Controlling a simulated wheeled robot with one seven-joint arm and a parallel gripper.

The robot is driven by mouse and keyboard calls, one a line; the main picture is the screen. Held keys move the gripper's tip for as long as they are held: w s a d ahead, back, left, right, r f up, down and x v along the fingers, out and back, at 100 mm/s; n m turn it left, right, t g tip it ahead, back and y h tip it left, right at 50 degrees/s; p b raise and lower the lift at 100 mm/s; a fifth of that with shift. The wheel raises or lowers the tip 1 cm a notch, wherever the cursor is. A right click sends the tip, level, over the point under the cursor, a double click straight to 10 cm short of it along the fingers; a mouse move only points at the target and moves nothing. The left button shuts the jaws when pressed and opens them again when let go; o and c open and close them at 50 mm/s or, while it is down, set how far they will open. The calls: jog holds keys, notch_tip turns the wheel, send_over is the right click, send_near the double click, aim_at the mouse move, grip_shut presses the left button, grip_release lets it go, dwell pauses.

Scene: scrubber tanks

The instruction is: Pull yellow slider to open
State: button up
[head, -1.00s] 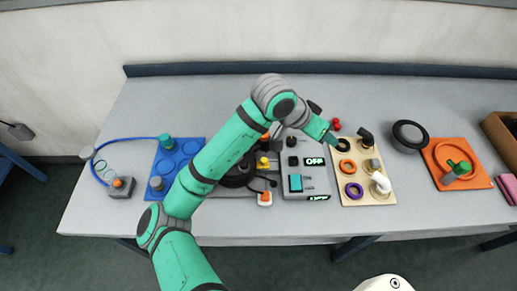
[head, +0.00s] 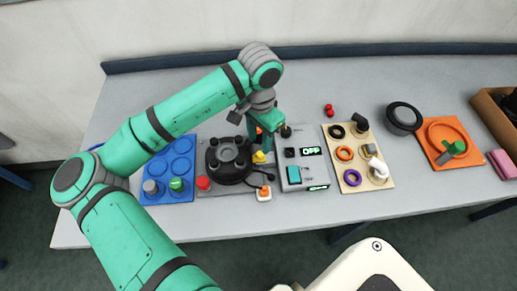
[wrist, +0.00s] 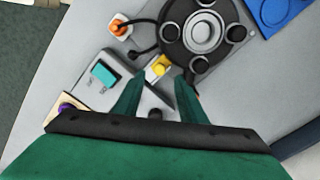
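The yellow slider (head: 259,157) is a small yellow block beside the round black device (head: 228,160) on a grey plate. In the wrist view the yellow slider (wrist: 159,66) lies just beyond my fingertips, in line with the gap between them. My gripper (wrist: 155,85) has its two green fingers apart with nothing between them. In the head view my gripper (head: 266,138) hangs above the back of the slider's area, pointing down. I cannot tell its exact height above the slider.
A grey box (head: 301,173) with a teal switch and an "OFF" display stands right of the slider. An orange-and-white plug piece (head: 264,194) with a black cable lies in front. A blue tray (head: 168,190) is at left, a beige ring board (head: 348,181) at right.

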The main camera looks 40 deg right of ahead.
aim_at(259, 153)
notch_tip(259, 153, down, 5)
jog(key=shift+f, duration=0.55)
grip_shut()
